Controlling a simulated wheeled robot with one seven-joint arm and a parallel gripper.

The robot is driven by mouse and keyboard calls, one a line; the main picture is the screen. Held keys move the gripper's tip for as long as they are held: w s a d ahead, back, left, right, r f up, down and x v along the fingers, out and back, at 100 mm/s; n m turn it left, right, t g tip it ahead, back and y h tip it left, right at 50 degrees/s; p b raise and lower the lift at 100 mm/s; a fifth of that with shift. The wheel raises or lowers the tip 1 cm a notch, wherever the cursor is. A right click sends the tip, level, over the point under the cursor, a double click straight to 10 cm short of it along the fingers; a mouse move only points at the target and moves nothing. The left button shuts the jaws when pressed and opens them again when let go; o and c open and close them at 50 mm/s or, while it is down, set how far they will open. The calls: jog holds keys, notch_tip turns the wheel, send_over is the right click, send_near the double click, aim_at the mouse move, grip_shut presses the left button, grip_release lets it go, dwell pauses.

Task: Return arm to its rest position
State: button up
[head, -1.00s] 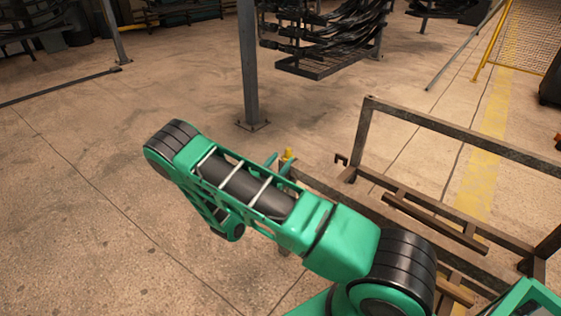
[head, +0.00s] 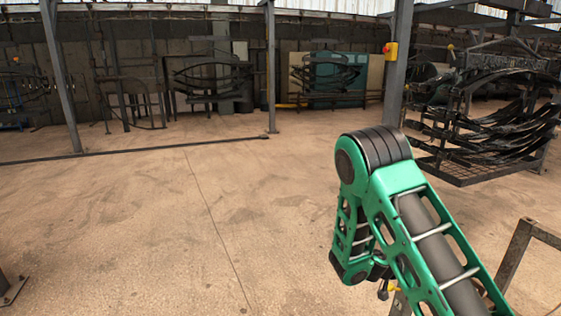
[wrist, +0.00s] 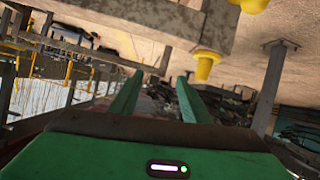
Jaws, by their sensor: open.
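My gripper (wrist: 156,95) shows in the wrist view as two green fingers standing apart, with nothing between them. In the head view my green arm rises at the right, bends at a black-banded joint and folds down behind itself. The gripper end is mostly hidden there behind my arm links. In the wrist view a yellow peg (wrist: 205,68) on a grey-brown beam (wrist: 150,22) lies above and right of the fingertips, close to them. I cannot tell the exact gap.
A brown metal frame (head: 515,255) stands at the lower right, beside my arm. Racks of black springs (head: 490,125) stand behind a grey post (head: 397,65) at the right. More racks (head: 210,75) line the back wall. The floor (head: 150,220) at left and centre is clear.

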jog(key=s+a+r+n+y, duration=0.6)
jog(key=s+a+r, duration=0.2)
jog(key=s+r, duration=0.2)
jog(key=s+a+r+n+y, duration=0.6)
jog(key=s+a+r, duration=0.2)
jog(key=s+r, duration=0.3)
jog(key=s+d+f+m+g, duration=0.1)
jog(key=s+d+m+g, duration=0.1)
jog(key=s+d, duration=0.3)
jog(key=s+d+f+m+g, duration=0.1)
jog(key=s+d+m, duration=0.3)
jog(key=s, duration=0.7)
jog(key=shift+s+d+g, duration=0.25)
jog(key=shift+d+g, duration=0.35)
jog(key=shift+d, duration=0.3)
jog(key=shift+w, duration=0.15)
jog(key=shift+w+f, duration=0.25)
jog(key=shift+w, duration=0.25)
